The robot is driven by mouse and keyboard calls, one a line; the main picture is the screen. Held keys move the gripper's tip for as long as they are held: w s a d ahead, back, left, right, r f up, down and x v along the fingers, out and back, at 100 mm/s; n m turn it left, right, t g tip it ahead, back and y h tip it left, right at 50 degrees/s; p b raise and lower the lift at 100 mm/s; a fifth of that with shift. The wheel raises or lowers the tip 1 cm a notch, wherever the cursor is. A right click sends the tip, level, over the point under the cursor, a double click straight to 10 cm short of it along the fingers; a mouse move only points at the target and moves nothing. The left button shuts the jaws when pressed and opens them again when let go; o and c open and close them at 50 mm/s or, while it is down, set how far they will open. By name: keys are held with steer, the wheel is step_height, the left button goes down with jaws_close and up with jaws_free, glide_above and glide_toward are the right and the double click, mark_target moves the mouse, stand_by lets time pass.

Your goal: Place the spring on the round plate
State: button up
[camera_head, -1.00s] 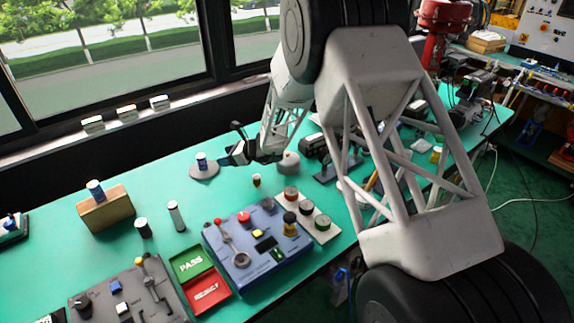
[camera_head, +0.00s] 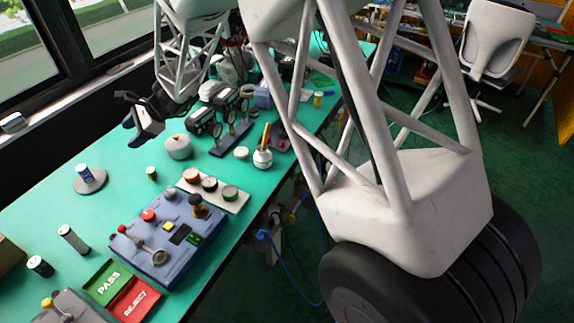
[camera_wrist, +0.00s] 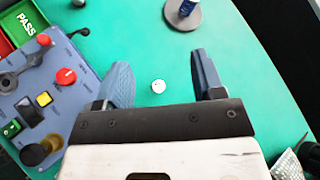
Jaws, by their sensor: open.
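A grey round plate (camera_head: 90,183) lies on the green table at the left in the head view. A small blue and white cylinder (camera_head: 84,171), which may be the spring, stands upright on it. In the wrist view the plate (camera_wrist: 180,21) and the cylinder (camera_wrist: 187,7) are at the top edge, beyond my fingertips. My gripper (camera_head: 131,118) is open and empty, above the table and apart from the plate. In the wrist view the fingers of my gripper (camera_wrist: 160,62) are spread, and a small white-topped jar (camera_wrist: 158,86) shows below, between them.
A blue control box (camera_head: 165,232) with buttons and a lever stands in front. Green PASS (camera_head: 107,283) and red REJECT (camera_head: 134,299) trays lie beside it. A grey round pot (camera_head: 178,147) is near my gripper. Table is clear around the plate.

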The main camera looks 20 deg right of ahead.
steer(key=s+d+r+n+h, duration=0.2)
steer(key=s+d+r+n, duration=0.1)
steer(key=s+d+r, duration=0.45)
steer(key=s+d+r+n+h, duration=0.2)
steer(key=s+d+r+n, duration=0.2)
steer(key=s+d, duration=0.6)
steer(key=s+d+r+n+t+h, duration=0.1)
steer(key=s+d+n+h, duration=0.5)
steer(key=s+d, duration=1.6)
steer(key=shift+s+r+t+h, duration=0.25)
steer(key=shift+s+t+h, duration=0.2)
steer(key=shift+t+h, duration=0.3)
